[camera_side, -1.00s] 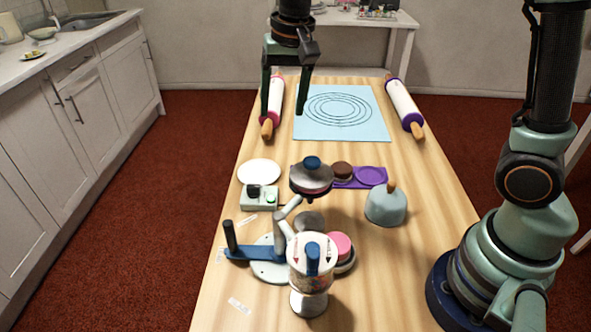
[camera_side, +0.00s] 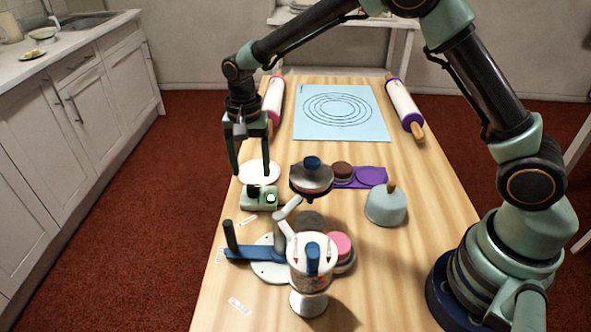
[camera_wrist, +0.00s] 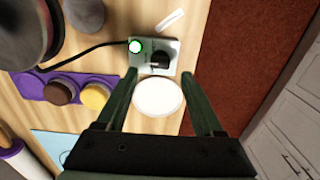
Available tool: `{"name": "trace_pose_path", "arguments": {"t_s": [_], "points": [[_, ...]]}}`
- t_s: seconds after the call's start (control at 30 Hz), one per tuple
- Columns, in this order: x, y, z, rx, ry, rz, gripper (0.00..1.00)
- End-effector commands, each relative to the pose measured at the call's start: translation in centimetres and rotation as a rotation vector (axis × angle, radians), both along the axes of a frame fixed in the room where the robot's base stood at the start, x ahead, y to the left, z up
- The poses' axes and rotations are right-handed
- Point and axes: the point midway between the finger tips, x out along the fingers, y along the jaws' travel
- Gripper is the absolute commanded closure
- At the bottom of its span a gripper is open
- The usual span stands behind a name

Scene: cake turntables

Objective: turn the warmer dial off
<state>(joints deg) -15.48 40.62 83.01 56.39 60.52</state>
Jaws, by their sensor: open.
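The warmer's control box (camera_side: 259,204) is a small pale box at the left side of the table. It bears a black dial (camera_side: 253,191) and a lit green lamp (camera_side: 271,198). My gripper (camera_side: 250,172) is open and points down above the white plate, close behind the box. In the wrist view my gripper (camera_wrist: 159,74) has its fingers spread to either side, with nothing between them touching.
A round white plate (camera_side: 259,175) lies behind the box. A turntable stand with a blue handle (camera_side: 255,253), a topping jar (camera_side: 312,272) and a purple tray (camera_side: 372,177) stand nearby. A black cable (camera_wrist: 85,55) runs from the box. Two rolling pins flank the blue mat (camera_side: 340,110).

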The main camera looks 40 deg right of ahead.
Motion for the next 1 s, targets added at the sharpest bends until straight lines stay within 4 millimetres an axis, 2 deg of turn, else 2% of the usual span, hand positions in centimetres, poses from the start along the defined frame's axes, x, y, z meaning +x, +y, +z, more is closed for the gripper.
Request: {"name": "trace_pose_path", "arguments": {"t_s": [0.1, 0.3, 0.7, 0.87, 0.9, 1.0], "points": [[-0.1, 0.0, -2.2, -0.001, 0.004, 0.000, 0.31], [0.0, 0.0, -4.3, -0.001, 0.002, 0.000, 0.31], [0.0, 0.0, -4.9, 0.001, -0.001, 0.001, 0.31], [0.0, 0.0, -4.9, 0.000, 0.000, 0.001, 0.92], [0.0, 0.0, -4.9, 0.000, 0.000, 0.001, 1.00], [0.0, 0.0, -4.9, 0.000, 0.000, 0.001, 1.00]]}}
